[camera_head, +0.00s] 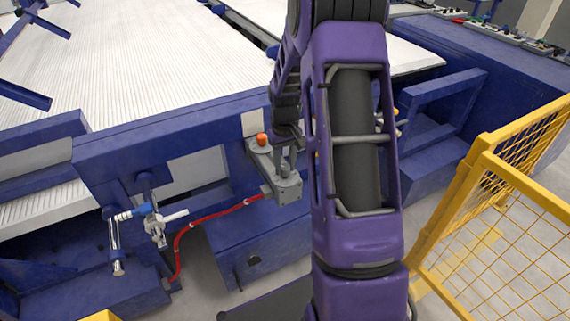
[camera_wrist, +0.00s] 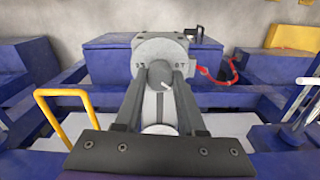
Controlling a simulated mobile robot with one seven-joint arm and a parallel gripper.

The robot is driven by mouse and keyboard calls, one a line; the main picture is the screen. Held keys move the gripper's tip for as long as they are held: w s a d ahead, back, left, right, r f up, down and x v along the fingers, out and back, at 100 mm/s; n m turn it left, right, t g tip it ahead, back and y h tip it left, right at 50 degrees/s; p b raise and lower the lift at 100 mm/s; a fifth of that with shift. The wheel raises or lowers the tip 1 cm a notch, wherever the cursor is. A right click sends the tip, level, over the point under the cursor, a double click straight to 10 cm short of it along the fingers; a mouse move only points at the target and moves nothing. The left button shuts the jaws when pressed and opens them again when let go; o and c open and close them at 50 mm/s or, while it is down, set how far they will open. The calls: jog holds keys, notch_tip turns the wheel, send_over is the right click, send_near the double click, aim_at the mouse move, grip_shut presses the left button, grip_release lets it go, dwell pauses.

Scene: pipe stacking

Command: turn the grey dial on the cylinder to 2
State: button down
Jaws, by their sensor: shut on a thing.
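The grey dial (camera_wrist: 160,73) sits at the centre of the wrist view, on the light grey face of the cylinder (camera_wrist: 148,50). Small dark marks flank the dial, but they are too small to read surely. A small pale mark shows near the dial's lower right edge. My gripper (camera_wrist: 161,81) is shut on the dial, one finger on each side. In the head view the grey unit (camera_head: 284,190) with an orange button (camera_head: 262,140) is fixed to the blue frame, partly behind my arm. The dial cannot be made out there.
A red hose (camera_head: 215,214) runs from the grey unit to the left. A blue-handled valve (camera_head: 143,209) is further left. Blue machine beams surround the unit. A yellow mesh fence (camera_head: 500,190) stands at the right; a yellow rail (camera_wrist: 63,93) shows in the wrist view.

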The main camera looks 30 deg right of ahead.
aim_at(285, 166)
jog(key=c, duration=0.5)
grip_release()
jog(key=shift+r, duration=0.1)
notch_tip(285, 166, up, 17)
jog(key=p, duration=0.2)
jog(key=shift+r, duration=0.15)
